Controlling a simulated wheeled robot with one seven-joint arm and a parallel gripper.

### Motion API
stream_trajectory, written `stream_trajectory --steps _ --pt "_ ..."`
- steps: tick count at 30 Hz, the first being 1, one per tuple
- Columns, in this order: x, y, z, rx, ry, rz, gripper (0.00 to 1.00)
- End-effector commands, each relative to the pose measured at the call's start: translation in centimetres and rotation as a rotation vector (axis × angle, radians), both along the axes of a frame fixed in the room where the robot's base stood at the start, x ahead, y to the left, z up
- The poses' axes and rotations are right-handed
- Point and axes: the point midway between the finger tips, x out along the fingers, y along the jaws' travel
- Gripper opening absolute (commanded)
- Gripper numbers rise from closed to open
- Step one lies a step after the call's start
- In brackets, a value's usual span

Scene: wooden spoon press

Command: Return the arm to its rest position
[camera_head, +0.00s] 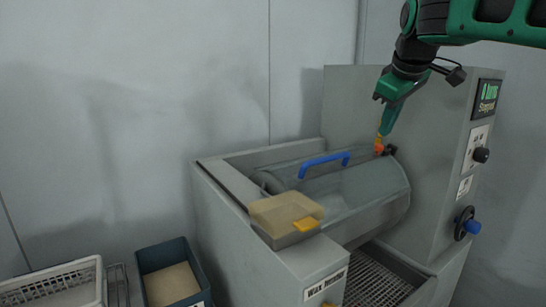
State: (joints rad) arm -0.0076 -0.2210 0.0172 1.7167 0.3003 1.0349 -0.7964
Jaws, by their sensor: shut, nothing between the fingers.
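My gripper (383,137) hangs from the green and black arm at the upper right, over the back of the machine. The grey machine (232,225) has a rounded drum cover (365,190) with a blue handle (324,163).
The machine's tall side housing (450,160) with knobs stands right of the gripper. A tan box (283,212) with a yellow tab sits at the machine's front left. A dark bin (198,272) and a white basket (55,285) stand lower left. The upper left is bare wall.

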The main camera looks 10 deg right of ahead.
Motion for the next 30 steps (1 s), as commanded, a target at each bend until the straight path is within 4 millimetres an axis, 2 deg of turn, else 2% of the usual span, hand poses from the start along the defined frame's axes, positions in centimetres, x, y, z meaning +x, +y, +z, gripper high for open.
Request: stream_trajectory --steps 5,9,13,18,21,24,27,30 --pt "-5.1 -3.8 -6.3 0.085 0.092 -0.191 0.00" --pt "-11.2 -6.5 -12.8 0.178 0.184 -0.399 0.00" --pt "-17.4 -7.9 -18.6 0.265 0.265 -0.595 0.00" --pt "-25.2 -7.8 -25.2 0.364 0.362 -0.830 0.00" --pt "-28.7 -7.2 -27.9 0.407 0.405 -0.934 0.00" --pt "-30.9 -6.6 -29.6 0.435 0.434 -1.000 0.00" --pt "-32.0 -6.3 -30.4 0.449 0.448 -1.035 0.00" --pt "-32.2 -6.2 -30.6 0.451 0.451 -1.043 0.00"
